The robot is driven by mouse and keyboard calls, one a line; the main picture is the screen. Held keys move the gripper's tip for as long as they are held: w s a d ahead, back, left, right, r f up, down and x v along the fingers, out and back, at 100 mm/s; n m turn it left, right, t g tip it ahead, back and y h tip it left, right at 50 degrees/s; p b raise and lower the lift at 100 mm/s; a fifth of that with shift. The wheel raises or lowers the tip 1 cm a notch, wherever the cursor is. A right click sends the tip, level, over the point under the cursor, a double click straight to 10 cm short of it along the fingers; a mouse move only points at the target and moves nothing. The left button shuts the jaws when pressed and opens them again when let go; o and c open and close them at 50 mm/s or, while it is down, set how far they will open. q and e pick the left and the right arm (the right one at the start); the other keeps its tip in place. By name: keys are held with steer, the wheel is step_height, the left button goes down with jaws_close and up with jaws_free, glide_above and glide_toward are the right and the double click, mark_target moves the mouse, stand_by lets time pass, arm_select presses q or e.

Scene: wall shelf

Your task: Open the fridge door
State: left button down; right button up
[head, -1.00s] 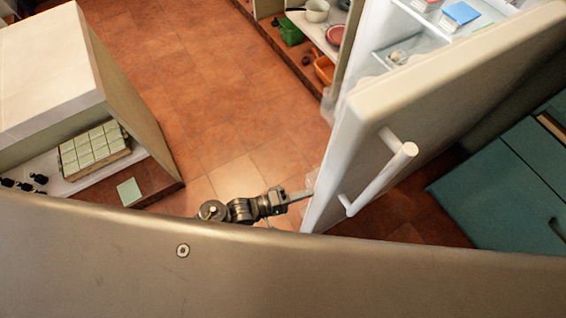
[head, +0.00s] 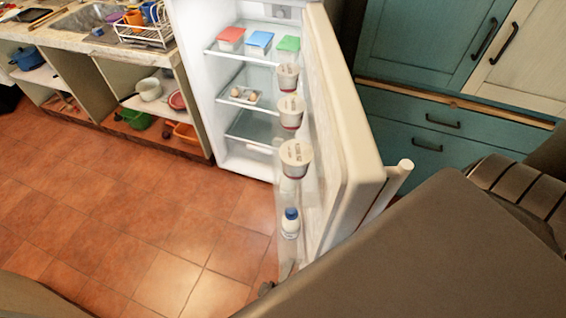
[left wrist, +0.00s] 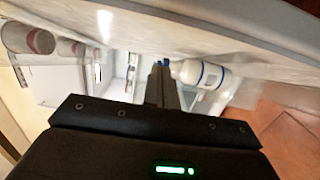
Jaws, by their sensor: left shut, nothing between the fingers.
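The white fridge (head: 205,100) stands open at the top middle of the head view, with its shelves showing. Its door (head: 350,130) is swung well out toward me, and its inner side with the door shelves faces left. The white bar handle (head: 392,190) is on the door's outer side, partly hidden by my own body. My left gripper (head: 285,272) shows only as a small bit by the door's lower inner side. In the left wrist view the left gripper (left wrist: 163,80) is shut and empty, pointing along the door's inner side. My right gripper is out of view.
White cups (head: 296,157) and a blue-capped bottle (head: 290,222) sit in the door shelves; the bottle (left wrist: 200,73) is close to the left fingers. Teal cabinets (head: 430,130) stand behind the door. A counter (head: 65,45) is at the far left. The tiled floor (head: 130,220) is clear.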

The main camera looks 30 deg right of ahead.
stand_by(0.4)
arm_select(q)
steer(key=w+v, duration=0.1)
steer(key=v, duration=1)
steer(key=shift+s+a, duration=0.2)
steer(key=shift+a, duration=0.4)
steer(key=shift+f, duration=0.1)
